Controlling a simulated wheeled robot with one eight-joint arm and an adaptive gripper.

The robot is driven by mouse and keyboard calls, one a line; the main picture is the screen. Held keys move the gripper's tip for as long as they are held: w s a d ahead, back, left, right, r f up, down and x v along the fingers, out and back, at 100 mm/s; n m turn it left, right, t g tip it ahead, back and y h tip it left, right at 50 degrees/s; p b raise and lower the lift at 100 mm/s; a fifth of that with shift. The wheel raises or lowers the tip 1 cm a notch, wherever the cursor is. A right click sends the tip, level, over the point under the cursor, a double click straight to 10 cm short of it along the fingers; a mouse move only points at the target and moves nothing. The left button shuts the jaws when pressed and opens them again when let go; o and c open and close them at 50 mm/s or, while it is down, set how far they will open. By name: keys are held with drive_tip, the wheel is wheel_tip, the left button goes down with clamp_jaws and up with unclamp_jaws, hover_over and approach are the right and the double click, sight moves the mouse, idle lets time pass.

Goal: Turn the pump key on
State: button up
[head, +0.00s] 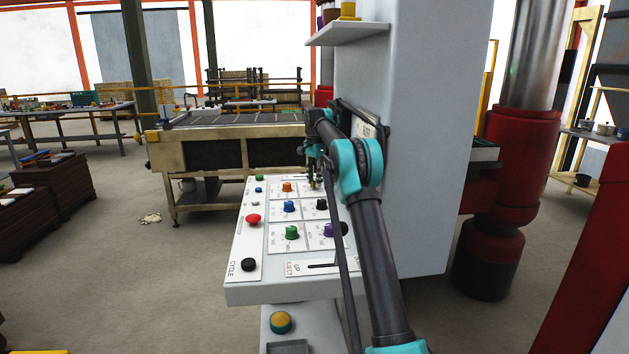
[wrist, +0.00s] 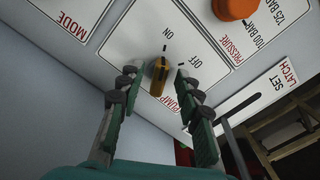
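The pump key (wrist: 158,78) is a small yellow-brass key on a white panel plate marked PUMP, ON and OFF in the wrist view. My gripper (wrist: 152,78) is open, with one finger on each side of the key. Gaps show between the key and both fingers, so it is not gripped. I cannot tell for sure which mark the key points to. In the head view my gripper (head: 313,172) is at the far right part of the control panel (head: 245,290), and it mostly hides the key there.
An orange pressure knob (wrist: 235,8) is beside the pump plate. A LATCH SET plate (wrist: 270,90) lies to the right. Green, blue, black and purple knobs, a red button (head: 253,219) and a black button (head: 249,265) are on the panel. The grey press column (head: 430,150) stands close on the right.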

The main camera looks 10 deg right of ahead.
sight(315, 181)
drive_tip(key=shift+r, duration=3.65)
